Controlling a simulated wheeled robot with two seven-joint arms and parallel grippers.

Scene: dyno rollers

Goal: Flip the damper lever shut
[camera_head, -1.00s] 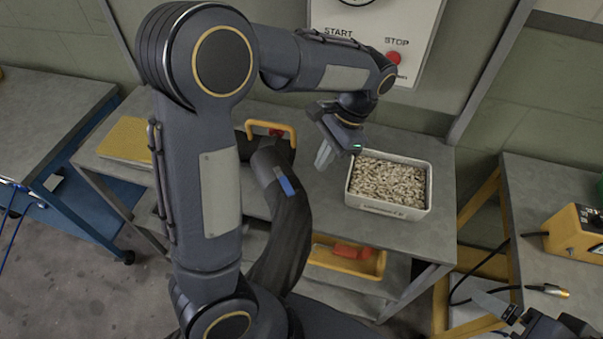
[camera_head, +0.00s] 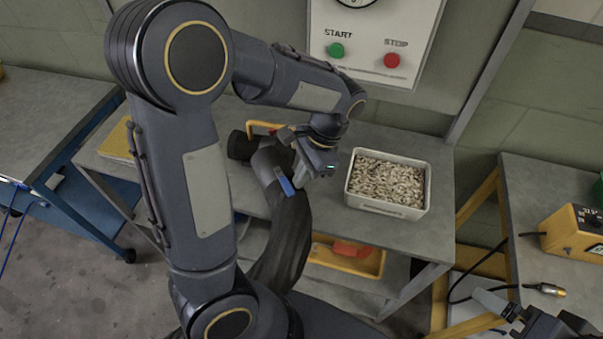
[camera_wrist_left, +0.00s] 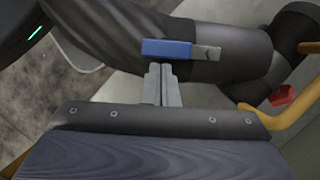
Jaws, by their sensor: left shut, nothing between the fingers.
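The damper lever has a blue grip (camera_head: 286,186) and sits on the dark duct hose (camera_head: 284,235) in the head view. In the left wrist view the blue lever (camera_wrist_left: 166,48) lies along the pipe, with a small grey metal end (camera_wrist_left: 206,53) at its right. My left gripper (camera_head: 297,178) is shut and empty, its fingertips right beside the lever. In the wrist view its closed fingers (camera_wrist_left: 160,70) end just below the blue grip; whether they touch it I cannot tell. My right gripper (camera_head: 497,306) shows partly at the bottom right, its jaws unclear.
A tray of pale pellets (camera_head: 388,208) stands right of the lever on the grey bench (camera_head: 335,215). A panel with a green START button (camera_head: 337,50) and red STOP button (camera_head: 391,60) is behind. A yellow handle (camera_head: 262,127) rises behind the duct.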

